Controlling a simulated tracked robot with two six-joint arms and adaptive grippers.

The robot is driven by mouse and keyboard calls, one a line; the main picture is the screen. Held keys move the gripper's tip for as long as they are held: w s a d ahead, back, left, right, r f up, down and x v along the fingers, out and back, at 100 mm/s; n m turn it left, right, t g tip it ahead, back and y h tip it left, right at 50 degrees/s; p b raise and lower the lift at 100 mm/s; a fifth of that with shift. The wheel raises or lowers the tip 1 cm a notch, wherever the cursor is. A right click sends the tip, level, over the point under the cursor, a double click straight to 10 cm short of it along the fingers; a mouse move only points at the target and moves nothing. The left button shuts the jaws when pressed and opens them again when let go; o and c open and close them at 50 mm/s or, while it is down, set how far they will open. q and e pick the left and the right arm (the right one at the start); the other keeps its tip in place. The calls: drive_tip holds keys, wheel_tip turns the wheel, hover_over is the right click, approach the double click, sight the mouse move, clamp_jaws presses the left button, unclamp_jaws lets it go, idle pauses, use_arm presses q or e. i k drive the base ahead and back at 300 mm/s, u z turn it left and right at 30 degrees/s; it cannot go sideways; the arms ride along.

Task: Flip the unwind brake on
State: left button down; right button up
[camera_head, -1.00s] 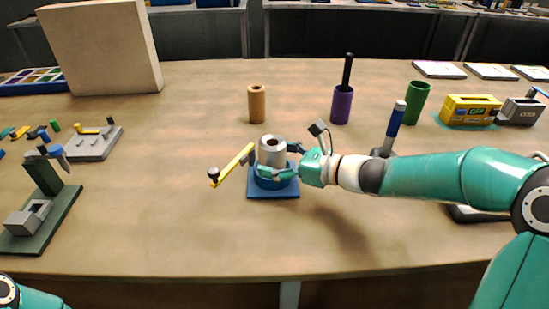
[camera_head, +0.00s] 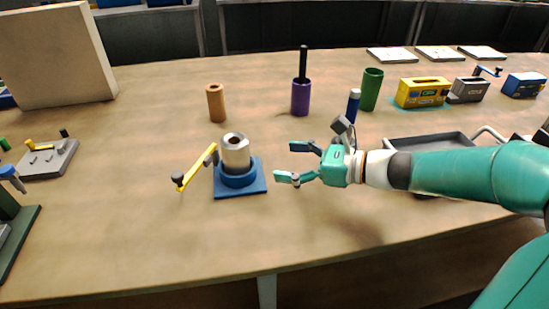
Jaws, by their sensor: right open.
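A blue square stand (camera_head: 257,186) bears an upright silver roll (camera_head: 236,157) with a hollow core, seated in a round blue collar. A yellow lever (camera_head: 195,168) with a dark knob sticks out from the stand's left side, slanting toward the front left. A grey plate with another small yellow lever (camera_head: 40,147) lies at the far left. The pictures do not show which lever is the unwind brake. My right gripper (camera_head: 289,162) is open and empty to the right of the stand, its fingers pointing left at the roll and apart from it. My left gripper is out of view.
An orange-brown tube (camera_head: 215,103), a purple holder with a black rod (camera_head: 301,97) and a green cup (camera_head: 371,90) stand behind. A yellow box (camera_head: 424,93) and a grey tray (camera_head: 430,142) are at right. The table front is clear.

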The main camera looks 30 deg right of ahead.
sight(177, 177)
drive_tip(key=k, duration=1)
